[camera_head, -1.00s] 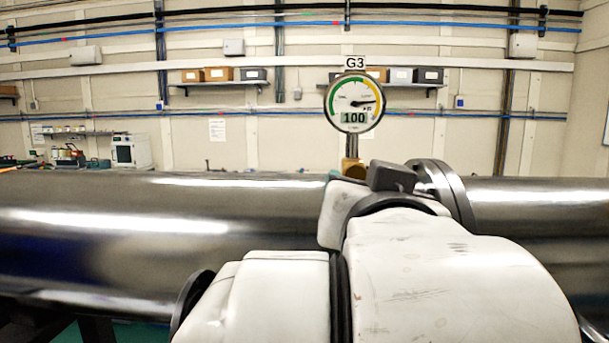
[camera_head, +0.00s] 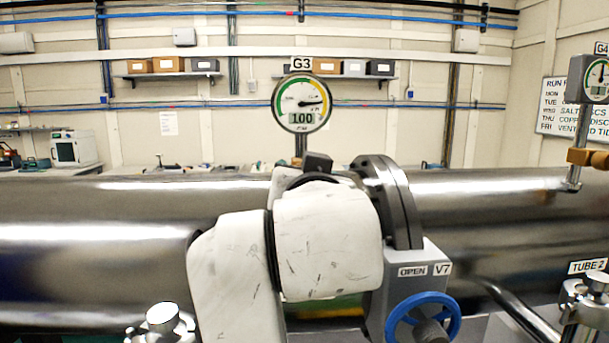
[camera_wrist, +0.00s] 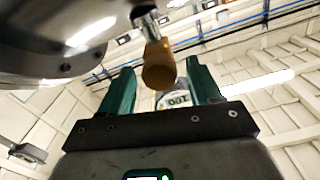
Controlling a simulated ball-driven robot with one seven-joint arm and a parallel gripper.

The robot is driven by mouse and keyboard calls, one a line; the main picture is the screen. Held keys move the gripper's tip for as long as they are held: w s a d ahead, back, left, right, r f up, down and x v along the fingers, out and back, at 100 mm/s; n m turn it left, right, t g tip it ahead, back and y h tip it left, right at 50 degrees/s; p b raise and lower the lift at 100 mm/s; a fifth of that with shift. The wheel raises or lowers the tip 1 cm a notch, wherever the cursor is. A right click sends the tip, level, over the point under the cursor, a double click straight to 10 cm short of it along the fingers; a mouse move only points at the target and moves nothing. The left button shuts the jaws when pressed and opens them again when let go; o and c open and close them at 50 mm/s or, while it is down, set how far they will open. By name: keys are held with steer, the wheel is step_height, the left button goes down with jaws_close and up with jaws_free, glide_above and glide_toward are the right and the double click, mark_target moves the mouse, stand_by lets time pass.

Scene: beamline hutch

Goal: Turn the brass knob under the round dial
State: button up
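The round dial G3 (camera_head: 301,103) stands above the large metal tube, its needle pointing right and its display reading 100. In the wrist view part of the dial (camera_wrist: 175,99) shows beyond the gripper. The brass knob (camera_wrist: 158,72) under it sits on a short metal stem in the wrist view. My gripper (camera_wrist: 160,66) is open, with one green finger on each side of the knob. Gaps show between the fingers and the knob, and I see no contact. In the head view my arm hides the gripper and this knob.
The metal tube (camera_head: 100,235) runs across the view, with a dark flange (camera_head: 390,200). A grey valve box V7 with a blue handwheel (camera_head: 422,318) is right of my arm. Dial G4 (camera_head: 597,80) has its own brass knob (camera_head: 590,158) at far right.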

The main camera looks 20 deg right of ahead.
steer(key=c, duration=0.9)
steer(key=shift+c, duration=0.2)
steer(key=shift+m+b, duration=0.3)
steer(key=shift+m, duration=0.1)
steer(key=shift+d+f+m+b, duration=0.15)
steer(key=shift+m+b, duration=2.15)
steer(key=shift+m, duration=2.55)
steer(key=shift+f+m+b, duration=0.15)
steer(key=shift+m+b, duration=2.1)
steer(key=shift+m, duration=2.6)
steer(key=o, duration=1)
steer(key=shift+r, duration=0.1)
